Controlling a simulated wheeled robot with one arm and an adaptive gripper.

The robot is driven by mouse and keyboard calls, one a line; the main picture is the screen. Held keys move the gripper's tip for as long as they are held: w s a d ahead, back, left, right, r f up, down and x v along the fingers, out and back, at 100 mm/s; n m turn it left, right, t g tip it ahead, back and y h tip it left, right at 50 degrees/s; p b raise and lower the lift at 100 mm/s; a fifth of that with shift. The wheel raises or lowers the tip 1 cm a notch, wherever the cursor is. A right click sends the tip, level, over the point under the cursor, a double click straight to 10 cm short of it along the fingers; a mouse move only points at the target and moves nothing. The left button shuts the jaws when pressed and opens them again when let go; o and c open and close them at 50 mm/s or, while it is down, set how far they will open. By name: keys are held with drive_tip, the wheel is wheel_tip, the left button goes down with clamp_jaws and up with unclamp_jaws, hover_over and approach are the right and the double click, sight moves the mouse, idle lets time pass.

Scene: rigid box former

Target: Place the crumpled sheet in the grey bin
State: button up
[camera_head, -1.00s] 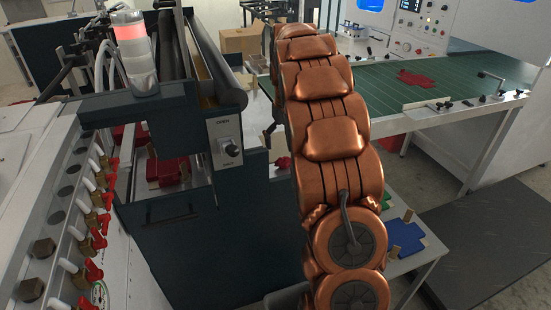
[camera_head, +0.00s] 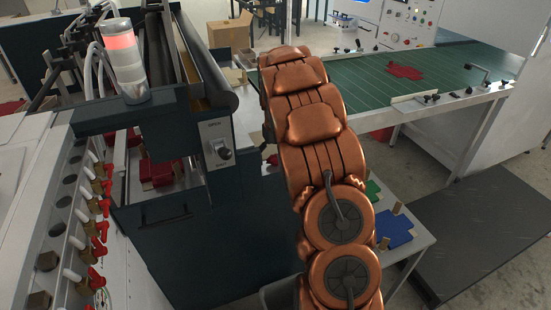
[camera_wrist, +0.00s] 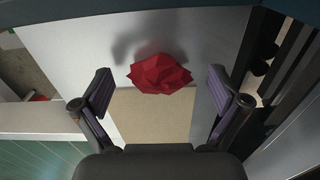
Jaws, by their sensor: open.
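The crumpled sheet (camera_wrist: 160,74), a faceted red lump, lies on a pale grey surface at the far edge of a flat beige board (camera_wrist: 152,115) in the wrist view. My gripper (camera_wrist: 158,78) is open, with one finger on each side of the sheet in the picture. Neither finger visibly touches it. In the head view my copper arm hides the gripper, and I cannot make out the sheet for certain. A grey rounded edge (camera_head: 281,291) shows low beside my arm; I cannot tell whether it is the grey bin.
A dark machine (camera_head: 200,235) with a roller and a knob panel (camera_head: 217,145) stands left of my arm. A green slatted table (camera_head: 450,68) holding a flat red blank (camera_head: 405,71) is at right. A low table with a blue blank (camera_head: 394,229) stands beside my arm.

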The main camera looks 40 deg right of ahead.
drive_tip(key=c, duration=0.9)
drive_tip(key=shift+r, duration=0.1)
